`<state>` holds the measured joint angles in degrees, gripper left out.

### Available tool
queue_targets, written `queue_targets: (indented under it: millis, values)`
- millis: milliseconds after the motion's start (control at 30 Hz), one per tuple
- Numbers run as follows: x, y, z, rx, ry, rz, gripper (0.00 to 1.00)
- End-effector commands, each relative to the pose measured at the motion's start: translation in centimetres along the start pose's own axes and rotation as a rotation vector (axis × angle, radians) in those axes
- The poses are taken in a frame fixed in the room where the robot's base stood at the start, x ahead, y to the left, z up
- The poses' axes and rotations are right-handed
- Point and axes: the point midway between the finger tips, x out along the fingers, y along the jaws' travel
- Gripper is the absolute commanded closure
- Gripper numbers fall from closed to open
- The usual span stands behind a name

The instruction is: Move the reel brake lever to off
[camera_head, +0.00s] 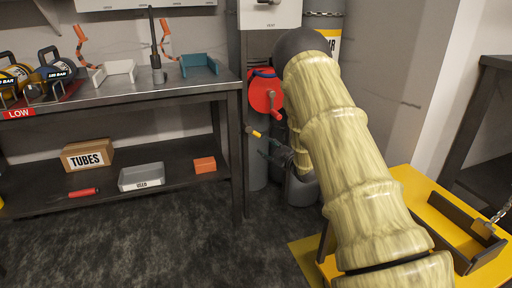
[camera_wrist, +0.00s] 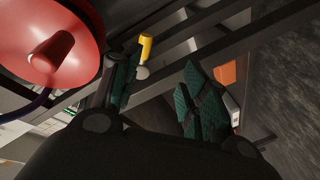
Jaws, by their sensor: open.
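The red reel (camera_head: 265,92) is mounted on the grey post beside the bench, with a red crank handle (camera_head: 275,104) on its front. The brake lever (camera_head: 254,132), a short lever with a yellow grip, sticks out below the reel toward the left. My gripper (camera_head: 267,148) is open and empty, just below and right of the lever. In the wrist view the lever's yellow grip (camera_wrist: 146,46) shows beyond the left fingertip, near the gap between the dark green finger pads. I cannot tell whether the finger touches it. The reel (camera_wrist: 50,40) fills the upper left there. No off marking is legible.
The steel bench (camera_head: 150,92) stands left, its leg close to the lever. Its lower shelf (camera_head: 110,192) holds a TUBES box (camera_head: 87,155), a grey bin (camera_head: 141,177) and an orange block (camera_head: 204,164). A yellow cart (camera_head: 440,215) stands at right. Floor in front is clear.

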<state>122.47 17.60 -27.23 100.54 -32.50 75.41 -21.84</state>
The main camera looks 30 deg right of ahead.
Motion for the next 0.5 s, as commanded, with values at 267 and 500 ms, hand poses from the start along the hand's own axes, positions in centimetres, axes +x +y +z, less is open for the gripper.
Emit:
queue_targets:
  millis: [267, 500]
  values:
    - [0.8, 2.2, 0.5, -0.063, 0.062, 0.030, 0.56]
    - [2.9, 2.3, 0.4, -0.068, 0.066, 0.031, 0.56]
